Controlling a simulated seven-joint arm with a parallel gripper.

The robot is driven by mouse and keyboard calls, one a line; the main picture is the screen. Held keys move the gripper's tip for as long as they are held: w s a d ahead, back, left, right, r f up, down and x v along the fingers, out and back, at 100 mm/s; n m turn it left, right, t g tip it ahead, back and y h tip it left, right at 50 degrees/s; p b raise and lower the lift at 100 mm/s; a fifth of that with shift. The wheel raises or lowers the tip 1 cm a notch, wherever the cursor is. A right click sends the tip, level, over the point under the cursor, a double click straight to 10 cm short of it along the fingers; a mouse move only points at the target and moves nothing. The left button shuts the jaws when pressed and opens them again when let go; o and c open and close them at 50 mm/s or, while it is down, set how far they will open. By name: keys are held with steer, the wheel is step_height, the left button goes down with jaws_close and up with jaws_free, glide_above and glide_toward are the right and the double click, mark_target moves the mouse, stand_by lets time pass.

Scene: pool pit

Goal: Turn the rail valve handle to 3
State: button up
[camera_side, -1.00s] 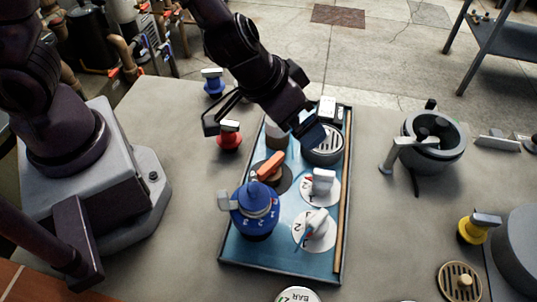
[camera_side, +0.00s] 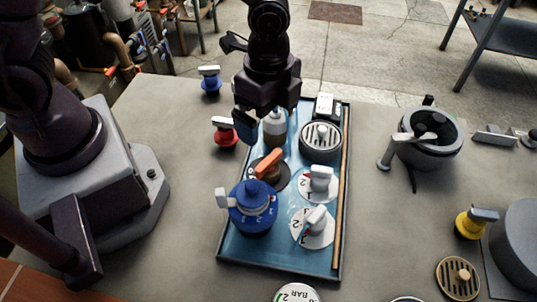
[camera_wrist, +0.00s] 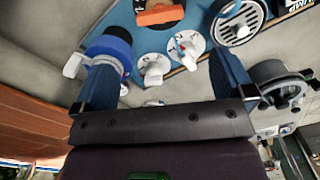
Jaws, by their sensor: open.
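Several handles stand on a blue tray (camera_side: 235,255); I cannot tell which one is the rail valve. An orange bar handle (camera_side: 268,164) sits on a dark round base. Two white handles, a back one (camera_side: 319,177) and a front one (camera_side: 315,219), sit on white numbered dials. A blue numbered knob (camera_side: 254,206) with a white lever stands at the front left. My gripper (camera_side: 266,127) is open and points down above the tray's back left, behind the orange handle. In the wrist view, my spread fingers (camera_wrist: 165,78) show the orange handle (camera_wrist: 160,15) beyond them.
A bottle-like object (camera_side: 275,127) stands on the tray by my gripper. A round slotted drain (camera_side: 321,141) sits to its right. A red valve (camera_side: 225,133) and another blue valve (camera_side: 210,82) stand left of the tray. A grey pot-like fitting (camera_side: 430,137) stands right.

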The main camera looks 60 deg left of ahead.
mark_target(269, 159)
step_height(269, 159, down, 12)
steer(key=shift+r, duration=0.15)
stand_by(0.3)
steer(key=c, duration=0.9)
